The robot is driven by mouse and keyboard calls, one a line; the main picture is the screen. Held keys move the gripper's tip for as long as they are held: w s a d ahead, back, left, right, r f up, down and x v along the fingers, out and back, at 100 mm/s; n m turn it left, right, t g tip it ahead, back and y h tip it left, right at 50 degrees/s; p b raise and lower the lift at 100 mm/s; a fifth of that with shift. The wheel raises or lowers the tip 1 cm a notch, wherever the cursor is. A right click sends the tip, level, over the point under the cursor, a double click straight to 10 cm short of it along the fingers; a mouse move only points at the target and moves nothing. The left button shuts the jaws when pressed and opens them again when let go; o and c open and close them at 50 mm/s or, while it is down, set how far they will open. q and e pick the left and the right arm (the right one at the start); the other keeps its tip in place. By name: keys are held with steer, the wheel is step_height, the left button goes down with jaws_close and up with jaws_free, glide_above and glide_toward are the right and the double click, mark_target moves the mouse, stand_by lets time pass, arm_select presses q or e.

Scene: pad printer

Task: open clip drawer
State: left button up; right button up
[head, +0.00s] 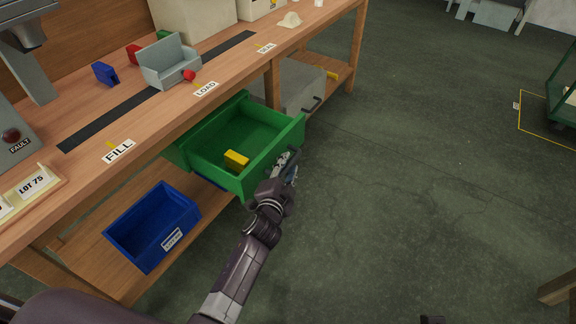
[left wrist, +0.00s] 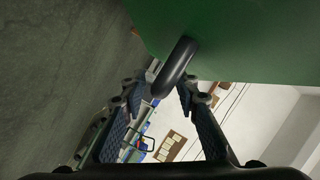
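A green drawer (head: 215,172) stands pulled out from under the workbench, with its inside showing. A yellow block (head: 236,159) lies in it. No label reading "clip" can be made out on it. My left gripper (head: 288,165) is at the drawer's front, on its outer side. In the left wrist view, the drawer's green front (left wrist: 250,40) fills the top right, and its dark curved handle (left wrist: 175,68) reaches down between my fingertips (left wrist: 160,92). The fingers are spread, with a gap beside the handle. My right gripper is not in view.
A blue bin (head: 125,232) sits on the lower shelf, left of the drawer. A grey drawer unit (head: 290,82) with a handle is beyond it. The bench top (head: 215,75) holds a grey holder (head: 168,65) and small coloured parts.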

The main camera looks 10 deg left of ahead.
arm_select(q)
steer(key=v, duration=1.2)
stand_by(0.6)
